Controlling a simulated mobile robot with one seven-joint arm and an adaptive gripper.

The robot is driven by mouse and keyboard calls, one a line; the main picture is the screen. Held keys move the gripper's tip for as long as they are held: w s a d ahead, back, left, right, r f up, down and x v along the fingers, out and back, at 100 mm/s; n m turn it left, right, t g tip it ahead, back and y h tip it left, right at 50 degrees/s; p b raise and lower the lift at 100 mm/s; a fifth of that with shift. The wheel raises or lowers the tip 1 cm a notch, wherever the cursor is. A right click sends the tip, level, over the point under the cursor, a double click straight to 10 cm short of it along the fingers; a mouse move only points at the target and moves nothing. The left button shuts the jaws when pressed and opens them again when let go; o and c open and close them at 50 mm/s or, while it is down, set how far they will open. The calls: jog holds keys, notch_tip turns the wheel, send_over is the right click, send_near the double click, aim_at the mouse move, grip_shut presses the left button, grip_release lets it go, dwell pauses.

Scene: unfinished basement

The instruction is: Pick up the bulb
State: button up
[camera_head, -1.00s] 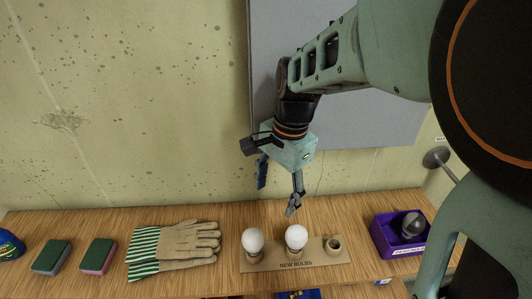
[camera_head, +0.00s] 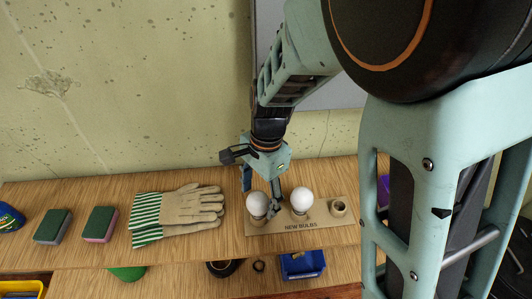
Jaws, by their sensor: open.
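Two white bulbs stand upright in a cardboard holder (camera_head: 270,228) marked "NEW BULBS" on the wooden shelf: a left bulb (camera_head: 257,206) and a right bulb (camera_head: 301,202). A third socket (camera_head: 338,207) at the holder's right end is empty. My gripper (camera_head: 262,192) is open and empty, pointing down at the left bulb. One finger is to the left, above and behind that bulb; the other reaches down between the two bulbs, close to the left one. I cannot tell whether it touches.
Striped gloves (camera_head: 180,215) lie left of the holder, with two sponges (camera_head: 53,227) (camera_head: 100,224) farther left. A purple box (camera_head: 383,190) at the right is mostly hidden by my arm. A lower shelf holds a blue bin (camera_head: 302,265). The wall is close behind.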

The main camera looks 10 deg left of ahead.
jog(key=f, duration=0.3)
jog(key=shift+s+a+f, duration=0.15)
jog(key=shift+s+f, duration=0.05)
jog(key=shift+f, duration=0.15)
jog(key=c, duration=1.2)
